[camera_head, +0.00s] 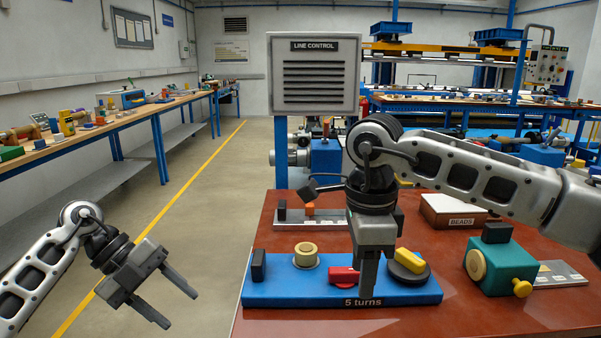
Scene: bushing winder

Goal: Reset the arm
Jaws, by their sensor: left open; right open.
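My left gripper (166,302) hangs at the lower left, open and empty, its fingers pointing down and right beside the table. My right gripper (369,285) points down over the front of the blue base (290,289) marked "5 turns". Its fingers overlap in this view, between a red piece and a yellow piece; no held object shows. I cannot tell whether the fingertips touch the base. My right arm reaches in from the right, high above the table.
The blue base carries a black block (258,265), a cream bushing (306,255), a red knob (343,277) and a yellow piece (411,261). A green winder box (502,265) and a BEADS box (452,211) stand right. The table's front right is clear.

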